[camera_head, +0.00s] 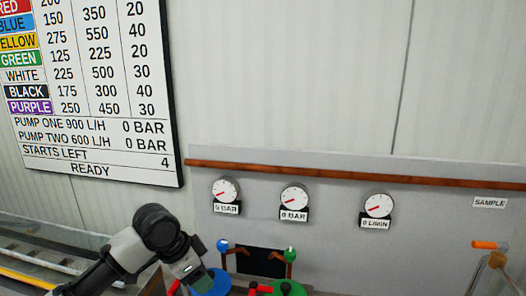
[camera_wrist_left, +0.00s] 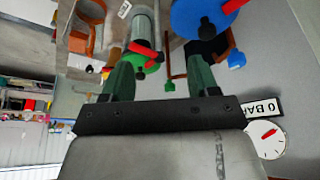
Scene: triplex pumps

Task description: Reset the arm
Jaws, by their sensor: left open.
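My left arm comes in from the lower left in the head view and bends down at a black joint. My left gripper (camera_head: 200,280) is low in the picture, close to a blue round part (camera_head: 218,283); whether they touch I cannot tell. In the left wrist view the gripper (camera_wrist_left: 160,75) has two dark green fingers spread apart, with no object seen held between them. A blue disc (camera_wrist_left: 203,15) and a green part with a red handle (camera_wrist_left: 142,55) lie beyond the fingers. My right gripper is not in view.
A grey panel carries several gauges, two reading 0 BAR (camera_head: 225,190) (camera_head: 294,201) and one 0 L/MIN (camera_head: 378,206). A board (camera_head: 95,95) at upper left reads READY. Blue and green knobs (camera_head: 223,245) (camera_head: 290,254) stand beside a dark plate. An orange-handled fitting (camera_head: 484,245) is at right.

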